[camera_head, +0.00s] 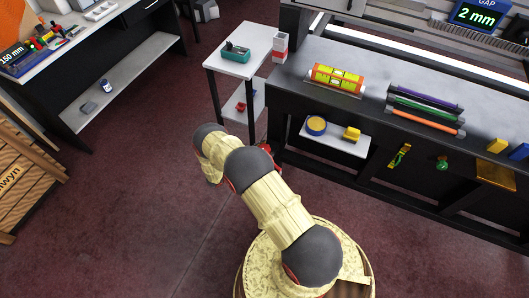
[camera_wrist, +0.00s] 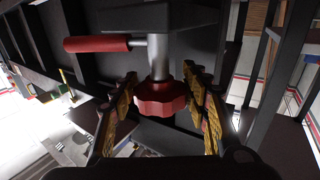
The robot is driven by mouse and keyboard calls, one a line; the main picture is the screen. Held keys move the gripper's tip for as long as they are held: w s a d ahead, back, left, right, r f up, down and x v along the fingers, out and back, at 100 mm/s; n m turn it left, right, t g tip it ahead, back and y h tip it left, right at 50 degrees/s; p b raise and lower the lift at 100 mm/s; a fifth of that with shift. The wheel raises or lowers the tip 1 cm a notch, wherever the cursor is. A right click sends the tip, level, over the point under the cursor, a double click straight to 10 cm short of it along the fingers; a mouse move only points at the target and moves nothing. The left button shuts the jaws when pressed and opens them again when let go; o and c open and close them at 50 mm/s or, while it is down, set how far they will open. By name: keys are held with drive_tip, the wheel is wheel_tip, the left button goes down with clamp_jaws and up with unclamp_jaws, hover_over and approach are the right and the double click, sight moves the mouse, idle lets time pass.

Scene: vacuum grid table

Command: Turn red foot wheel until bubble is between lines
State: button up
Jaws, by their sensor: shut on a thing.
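The red foot wheel (camera_wrist: 161,98) is a lobed knob under a bright metal stem in the wrist view. My gripper (camera_wrist: 160,82) has one yellow patterned finger on each side of it and is shut on it. In the head view my arm reaches to the near left corner of the dark table, and the fingers and wheel are mostly hidden there. An orange and yellow spirit level (camera_head: 338,78) lies on the table top (camera_head: 375,72). Its vials look yellow-green; the bubble and lines are too small to read.
A red handle (camera_wrist: 97,44) sticks out left of the stem, close above my left finger. A small white side table (camera_head: 243,58) stands beside the dark table. A shelf (camera_head: 335,143) holds a tape roll and a yellow block. Coloured rods (camera_head: 425,103) lie right of the level.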

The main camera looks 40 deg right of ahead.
idle(0.4)
drive_tip(key=o, duration=1.2)
drive_tip(key=shift+c, duration=0.2)
drive_tip(key=w+a, duration=0.2)
drive_tip(key=a, duration=0.9)
drive_tip(key=shift+a, duration=0.4)
